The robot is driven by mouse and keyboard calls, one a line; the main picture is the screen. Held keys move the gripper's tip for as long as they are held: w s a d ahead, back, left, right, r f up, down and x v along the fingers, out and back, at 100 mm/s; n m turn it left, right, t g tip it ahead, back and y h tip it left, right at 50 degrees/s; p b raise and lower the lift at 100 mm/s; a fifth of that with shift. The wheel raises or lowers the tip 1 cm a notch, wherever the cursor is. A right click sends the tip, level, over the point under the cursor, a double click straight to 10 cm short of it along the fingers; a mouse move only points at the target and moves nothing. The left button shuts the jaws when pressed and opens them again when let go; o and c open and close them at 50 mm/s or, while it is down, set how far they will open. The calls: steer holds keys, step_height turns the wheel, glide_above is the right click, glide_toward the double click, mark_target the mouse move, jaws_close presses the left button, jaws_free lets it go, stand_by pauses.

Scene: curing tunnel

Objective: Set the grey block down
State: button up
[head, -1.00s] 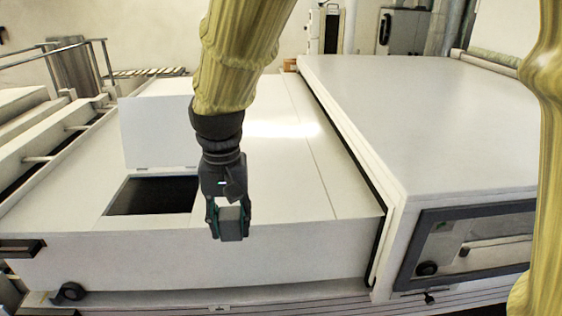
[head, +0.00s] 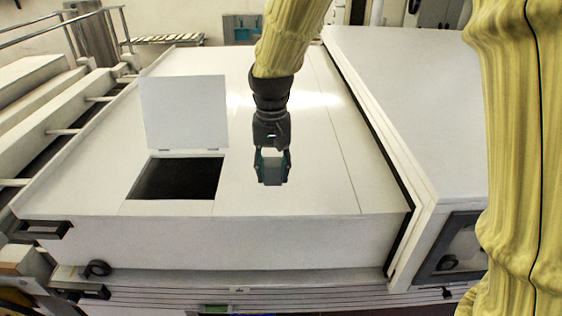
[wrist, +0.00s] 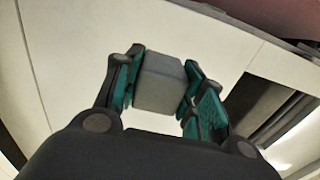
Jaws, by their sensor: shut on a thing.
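My gripper (head: 271,168) is shut on the grey block (head: 272,177), over the broad white top of the machine. In the wrist view the block (wrist: 160,82) sits between the two teal-padded fingers, with pads on opposite sides. In the head view the gripper points down, to the right of the open hatch. I cannot tell whether the block touches the white top (head: 315,185) or hangs above it.
The dark hatch opening (head: 176,179) lies left of my gripper, with its white lid (head: 184,113) standing up behind it. A taller white housing (head: 410,110) rises on the right. The white top around the gripper is clear.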

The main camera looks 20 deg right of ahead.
mark_target(281, 170)
steer(key=w+d, duration=0.1)
steer(key=w+d+p, duration=0.1)
steer(key=w+d, duration=0.1)
steer(key=shift+w+d+f+p, duration=0.2)
steer(key=shift+w+f+p, duration=0.05)
steer(key=shift+w+p, duration=0.15)
steer(key=shift+s+f+p, duration=0.15)
steer(key=shift+f+p, duration=0.25)
steer(key=shift+p, duration=0.1)
steer(key=shift+w+f+p, duration=0.2)
steer(key=shift+f+p, duration=0.5)
steer(key=shift+f, duration=0.65)
steer(key=shift+s, duration=0.15)
steer(key=o, duration=1)
steer(key=shift+f, duration=0.15)
steer(key=shift+r+b, duration=2.8)
steer(key=shift+r, duration=3.35)
